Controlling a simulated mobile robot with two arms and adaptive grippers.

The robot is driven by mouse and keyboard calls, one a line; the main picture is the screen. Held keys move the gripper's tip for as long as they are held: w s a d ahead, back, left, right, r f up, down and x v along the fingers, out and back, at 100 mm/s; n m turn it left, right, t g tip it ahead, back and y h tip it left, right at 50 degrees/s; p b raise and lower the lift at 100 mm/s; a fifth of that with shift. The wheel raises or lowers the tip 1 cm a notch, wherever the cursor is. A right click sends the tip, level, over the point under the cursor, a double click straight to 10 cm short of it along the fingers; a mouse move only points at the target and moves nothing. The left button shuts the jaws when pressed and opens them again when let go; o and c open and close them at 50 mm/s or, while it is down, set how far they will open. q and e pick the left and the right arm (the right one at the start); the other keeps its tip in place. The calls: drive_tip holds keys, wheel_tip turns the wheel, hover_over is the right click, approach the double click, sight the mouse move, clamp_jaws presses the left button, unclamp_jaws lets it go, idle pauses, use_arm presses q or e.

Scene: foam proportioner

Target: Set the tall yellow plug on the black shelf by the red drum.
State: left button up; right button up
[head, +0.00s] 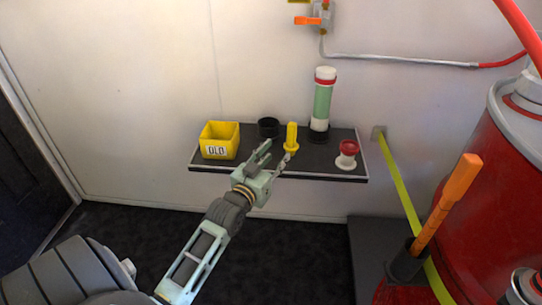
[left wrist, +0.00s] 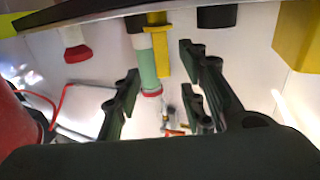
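The tall yellow plug (head: 291,138) stands upright on the black shelf (head: 322,153), right of the shelf's middle. The red drum (head: 470,235) is at the right, apart from the shelf. My left gripper (head: 274,156) is open at the shelf's front edge, just left of and in front of the plug. In the left wrist view the scene is upside down; the plug (left wrist: 158,45) appears ahead between the open fingers (left wrist: 158,88), with nothing held. Contact is not visible. My right gripper is out of view.
The shelf also holds a yellow bin (head: 220,140) marked OLD, a black cup (head: 268,127), a green-and-white cylinder (head: 323,98) and a red-and-white plug (head: 346,155). An orange-handled tool (head: 447,200) stands in a dark holder beside the drum. A yellow strap (head: 400,185) crosses there.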

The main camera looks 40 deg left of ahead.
use_arm(q)
drive_tip(key=s+d+f+m+g+h, duration=0.2)
drive_tip(key=s+d+f+g, duration=0.2)
drive_tip(key=s+d+f, duration=0.3)
drive_tip(key=s+d+f+g, duration=0.3)
drive_tip(key=s+d, duration=0.1)
drive_tip(key=s, duration=0.4)
drive_tip(key=s+d+f+m+g, duration=0.1)
drive_tip(key=s+d+f+g, duration=0.2)
drive_tip(key=s, duration=0.5)
drive_tip(key=s+d+f+g+h, duration=0.1)
drive_tip(key=s+d+f+g, duration=0.2)
drive_tip(key=s, duration=0.5)
drive_tip(key=shift+s+d+m+g, duration=0.2)
drive_tip(key=shift+d+m+g, duration=0.25)
drive_tip(key=shift+d, duration=0.55)
